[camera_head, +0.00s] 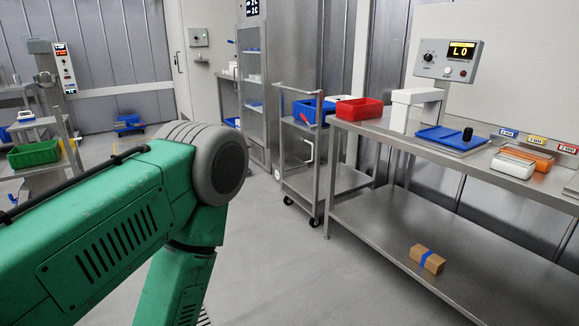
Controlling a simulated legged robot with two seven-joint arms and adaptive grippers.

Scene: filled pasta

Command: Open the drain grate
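A small piece of a dark slatted thing (205,317) shows on the floor at the bottom edge, just right of my green arm. It may be the drain grate; most of it is hidden behind the arm or out of the frame, and I cannot tell if it is open or shut. My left arm comes in from the left, bends at a grey joint and runs down out of the frame. Its gripper is not in view. My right arm and gripper are not in view.
A steel table (408,142) with a lower shelf stands at the right; a taped brown box (427,259) lies on the shelf. A wheeled cart (318,178) with a blue bin (313,111) stands behind. The grey floor (290,270) between arm and table is clear.

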